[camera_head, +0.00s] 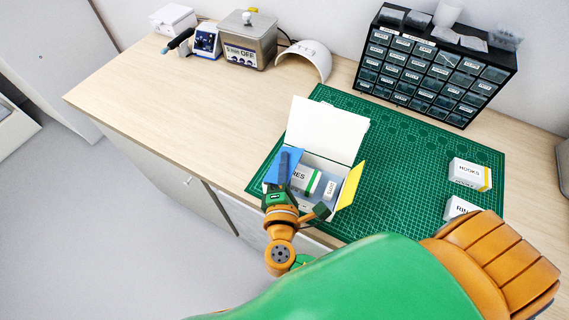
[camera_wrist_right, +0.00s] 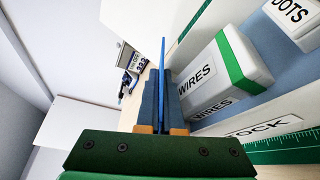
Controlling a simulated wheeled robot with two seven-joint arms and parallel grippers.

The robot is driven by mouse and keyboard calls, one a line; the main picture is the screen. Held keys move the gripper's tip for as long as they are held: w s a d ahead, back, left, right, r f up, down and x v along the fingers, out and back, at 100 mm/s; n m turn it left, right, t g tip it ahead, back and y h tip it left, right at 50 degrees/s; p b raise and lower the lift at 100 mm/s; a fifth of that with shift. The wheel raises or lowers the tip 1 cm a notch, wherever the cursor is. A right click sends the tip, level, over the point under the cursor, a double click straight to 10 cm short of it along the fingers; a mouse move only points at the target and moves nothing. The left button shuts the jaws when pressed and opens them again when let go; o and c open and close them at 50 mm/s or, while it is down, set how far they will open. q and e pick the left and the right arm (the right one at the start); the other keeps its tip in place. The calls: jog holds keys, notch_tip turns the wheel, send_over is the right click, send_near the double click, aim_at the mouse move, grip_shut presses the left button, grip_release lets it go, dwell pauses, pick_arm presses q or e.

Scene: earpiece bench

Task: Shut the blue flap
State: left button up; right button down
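The open box (camera_head: 318,211) stands at the near edge of the green mat, with its white lid (camera_head: 325,130) raised at the back. Its blue flap (camera_head: 271,172) stands up on the left side and its yellow flap (camera_head: 350,186) sticks out on the right. My right gripper (camera_head: 285,160) is at the blue flap. In the right wrist view, the blue flap (camera_wrist_right: 162,65) shows edge-on between the close fingertips of my right gripper (camera_wrist_right: 161,90). Inside the box are a WIRES carton (camera_wrist_right: 208,80) with a green band and a DOTS carton (camera_wrist_right: 296,22). My left gripper is not in view.
HOOKS (camera_head: 468,174) and another carton (camera_head: 457,208) stand on the right of the cutting mat (camera_head: 400,150).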

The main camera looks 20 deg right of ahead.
jog(key=c, duration=1.1)
grip_release()
jog(key=shift+o, duration=0.2)
